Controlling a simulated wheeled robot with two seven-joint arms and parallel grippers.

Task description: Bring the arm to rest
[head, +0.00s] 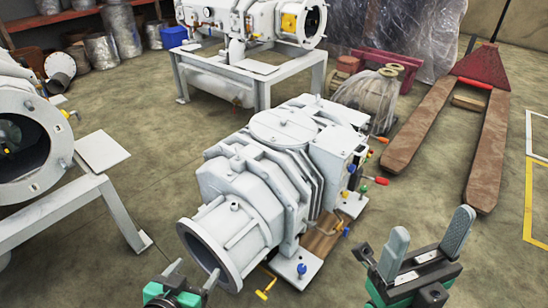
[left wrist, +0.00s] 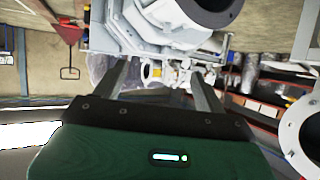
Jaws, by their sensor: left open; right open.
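The light grey screw vacuum pump (head: 270,170) stands on the floor in the middle of the head view, its round open flange facing the lower left. My left gripper (head: 191,274) is at the bottom edge, in front of that flange in the picture, with its fingers apart and nothing seen between them. In the left wrist view the two fingers (left wrist: 160,75) are spread, with part of a grey pump (left wrist: 180,28) beyond them. My right gripper (head: 430,232) is at the lower right, open and empty, apart from the pump. Most of both arms is out of view.
A yellow-handled part (head: 266,288) and a red handle (head: 381,181) stick out at the pump. Another machine on a grey frame (head: 95,205) stands left, and one (head: 255,25) behind. A pallet jack (head: 490,130) stands at the right. Floor is clear between them.

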